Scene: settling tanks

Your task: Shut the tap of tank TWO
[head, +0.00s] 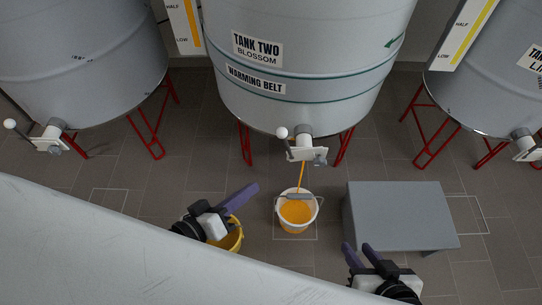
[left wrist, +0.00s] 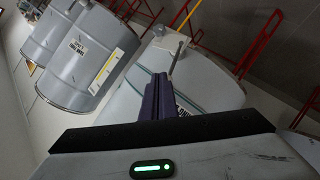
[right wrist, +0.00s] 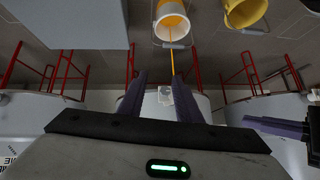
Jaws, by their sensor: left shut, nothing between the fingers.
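Tank TWO (head: 310,50) is a large grey tank in the middle of the head view. Its tap (head: 308,152) has a lever with a white ball (head: 282,133), standing on the tap's left side. An orange stream (head: 301,178) runs from the tap into a white bucket (head: 285,222) holding orange liquid. My left gripper (head: 252,188) is shut and empty, below and left of the tap, apart from it. My right gripper (head: 357,248) is open and empty, lower right of the bucket. The tap also shows between its fingers, farther off, in the right wrist view (right wrist: 165,96).
A yellow bucket (head: 236,240) stands partly behind my left gripper. A grey box-like stand (head: 400,215) is right of the white bucket. Neighbouring tanks (head: 80,60) (head: 495,80) have their own taps and red legs. Tiled floor is free between the left tank and white bucket.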

